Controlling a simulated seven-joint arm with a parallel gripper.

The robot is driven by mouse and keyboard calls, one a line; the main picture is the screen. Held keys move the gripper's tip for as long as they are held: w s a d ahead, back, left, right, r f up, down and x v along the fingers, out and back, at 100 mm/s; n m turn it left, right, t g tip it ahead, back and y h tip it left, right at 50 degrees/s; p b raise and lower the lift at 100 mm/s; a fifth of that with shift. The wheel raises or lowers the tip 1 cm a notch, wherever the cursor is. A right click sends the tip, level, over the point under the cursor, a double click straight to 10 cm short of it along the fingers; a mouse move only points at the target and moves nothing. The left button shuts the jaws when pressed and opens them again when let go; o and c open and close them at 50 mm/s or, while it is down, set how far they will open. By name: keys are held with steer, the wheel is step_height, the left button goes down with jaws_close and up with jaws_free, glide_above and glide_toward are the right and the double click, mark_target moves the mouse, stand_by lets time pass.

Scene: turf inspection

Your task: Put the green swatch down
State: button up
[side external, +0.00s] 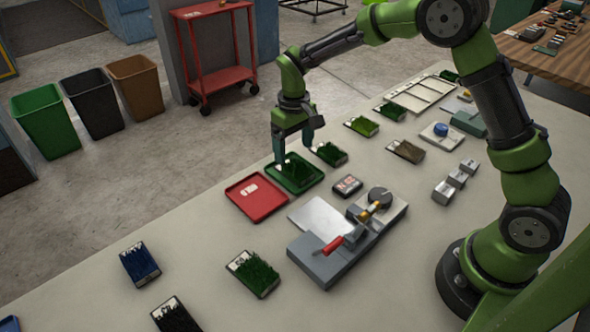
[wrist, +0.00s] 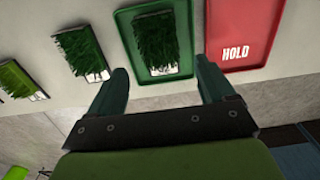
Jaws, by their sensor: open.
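A dark green turf swatch (side external: 291,167) lies in the green tray (side external: 314,181). In the wrist view the swatch (wrist: 164,45) lies inside the rim of the green tray (wrist: 140,15), with its white label end toward my gripper. My gripper (side external: 297,148) is over the tray, fingers pointing down. In the wrist view the fingers (wrist: 162,80) are spread wide, one toward each side of the tray, with nothing held between them. I cannot tell exactly how high the fingertips are above the tray.
A red tray (side external: 262,203) marked HOLD in the wrist view (wrist: 240,20) sits beside the green tray. Another dark green swatch (side external: 329,153) is close on the other side. A grey device with a red handle (side external: 334,246) stands nearer the camera. Several other swatches lie around.

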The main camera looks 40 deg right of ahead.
mark_target(294, 164)
steer(key=s+r+t, duration=0.1)
steer(key=s+r, duration=0.3)
steer(key=r, duration=0.8)
steer(key=s+d+r+m+t+y, duration=0.1)
steer(key=s+r+m+t, duration=0.1)
steer(key=s, duration=0.8)
steer(key=s+r+m+t+y, duration=0.1)
steer(key=s+r+m+t, duration=0.1)
steer(key=s, duration=0.8)
steer(key=shift+d+r+t, duration=0.35)
steer(key=shift+r+t, duration=0.55)
steer(key=shift+t, duration=0.2)
